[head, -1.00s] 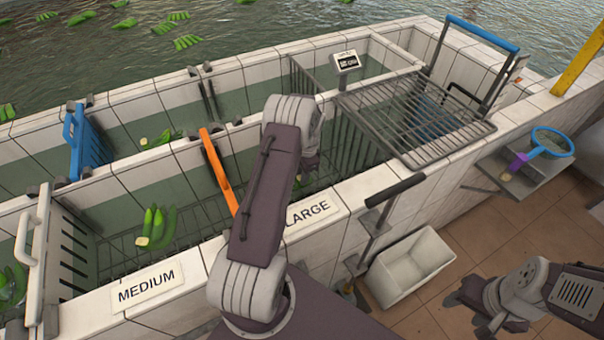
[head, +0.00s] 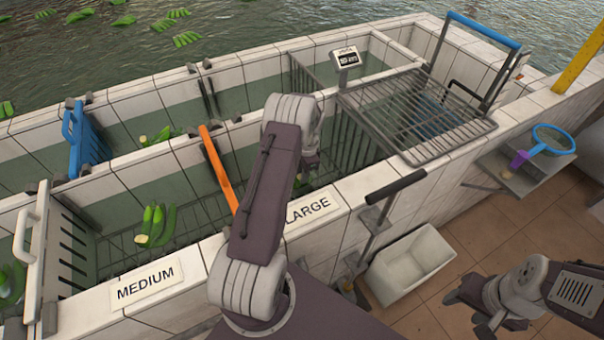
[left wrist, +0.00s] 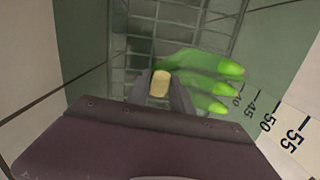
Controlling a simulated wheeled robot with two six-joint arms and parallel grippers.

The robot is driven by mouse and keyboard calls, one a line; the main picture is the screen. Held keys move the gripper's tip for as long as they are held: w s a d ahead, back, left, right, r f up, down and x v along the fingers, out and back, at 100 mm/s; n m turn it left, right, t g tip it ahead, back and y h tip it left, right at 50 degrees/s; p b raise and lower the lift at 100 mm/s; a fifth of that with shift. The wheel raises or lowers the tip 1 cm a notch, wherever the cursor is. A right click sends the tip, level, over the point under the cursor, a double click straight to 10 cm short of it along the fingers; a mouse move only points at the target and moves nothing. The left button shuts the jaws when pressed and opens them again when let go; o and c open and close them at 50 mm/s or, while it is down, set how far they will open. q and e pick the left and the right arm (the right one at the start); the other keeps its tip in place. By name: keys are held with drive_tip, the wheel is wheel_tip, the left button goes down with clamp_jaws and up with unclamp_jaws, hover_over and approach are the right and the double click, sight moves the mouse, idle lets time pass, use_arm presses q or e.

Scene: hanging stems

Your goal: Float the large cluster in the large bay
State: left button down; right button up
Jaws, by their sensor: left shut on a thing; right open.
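My left gripper (left wrist: 160,92) is shut on the pale stem of a green cluster (left wrist: 205,78), seen in the left wrist view. Several green fingers of the cluster spread to the right, over a wire rack. In the head view my left arm reaches down into the large bay (head: 324,178), behind the LARGE sign (head: 312,211). The arm hides the gripper there and most of the cluster. Whether the cluster rests on the rack or floats, I cannot tell. My right gripper (head: 474,312) is open and empty over the floor at lower right.
The medium bay (head: 115,245) on the left holds green clusters (head: 156,225). An orange divider (head: 217,168) stands left of my arm. A grated rack (head: 415,115) covers the bay's right end. A white bin (head: 410,265) stands outside the wall. A depth scale (left wrist: 270,123) marks the wall.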

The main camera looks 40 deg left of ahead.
use_arm(q)
drive_tip(key=shift+f, duration=0.55)
drive_tip(key=c, duration=1.1)
unclamp_jaws()
drive_tip(key=shift+o, duration=0.2)
drive_tip(key=shift+s, duration=0.1)
drive_tip(key=r, duration=0.6)
drive_tip(key=d+r, duration=0.1)
drive_tip(key=r, duration=0.2)
drive_tip(key=shift+w+b, duration=0.3)
drive_tip(key=shift+b, duration=0.1)
wheel_tip(320, 180, up, 18)
drive_tip(key=p, duration=1.6)
drive_tip(key=shift+f, duration=0.2)
